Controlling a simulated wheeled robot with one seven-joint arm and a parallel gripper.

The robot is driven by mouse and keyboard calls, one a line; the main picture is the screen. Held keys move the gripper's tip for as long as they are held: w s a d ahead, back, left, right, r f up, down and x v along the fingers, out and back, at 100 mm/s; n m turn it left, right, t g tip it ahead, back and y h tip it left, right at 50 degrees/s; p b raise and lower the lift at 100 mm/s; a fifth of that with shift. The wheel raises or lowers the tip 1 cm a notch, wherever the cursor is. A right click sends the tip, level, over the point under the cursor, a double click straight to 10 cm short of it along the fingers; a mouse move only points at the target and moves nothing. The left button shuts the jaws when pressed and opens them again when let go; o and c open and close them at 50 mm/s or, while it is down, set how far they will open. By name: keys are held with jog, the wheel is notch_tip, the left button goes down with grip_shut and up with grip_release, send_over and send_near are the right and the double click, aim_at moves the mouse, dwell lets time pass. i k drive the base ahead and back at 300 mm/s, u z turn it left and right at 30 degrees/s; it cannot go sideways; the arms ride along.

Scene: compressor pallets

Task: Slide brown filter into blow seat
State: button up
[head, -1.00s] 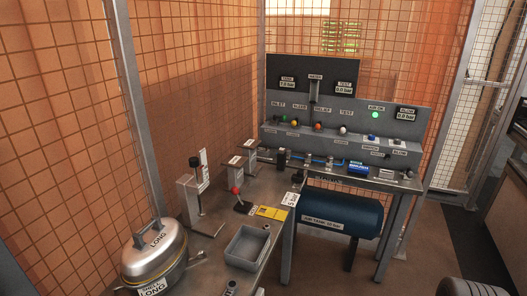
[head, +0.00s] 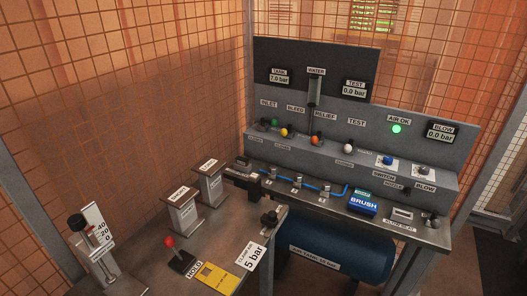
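The blow seat (head: 402,214) is a small grey block on the right part of the back bench, with a label reading BLOW SEAT in front of it. A dark opening or slot shows on it, but it is too small to tell what is inside. A dark fitting (head: 432,220) stands just to its right at the bench end. I cannot make out a brown filter in this view. My gripper is not in view.
A blue BRUSH box (head: 363,203) sits left of the seat. Behind rises a grey panel (head: 310,98) with coloured knobs, gauges and a lit green AIR OK lamp (head: 396,128). A red-knobbed lever (head: 170,243) and yellow card (head: 213,277) are on the near bench. A blue tank (head: 335,250) lies below.

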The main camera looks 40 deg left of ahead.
aim_at(242, 160)
jog(key=u, duration=0.3)
jog(key=i, duration=1)
jog(key=u, duration=1.55)
jog(key=i, duration=0.75)
jog(key=u, duration=0.75)
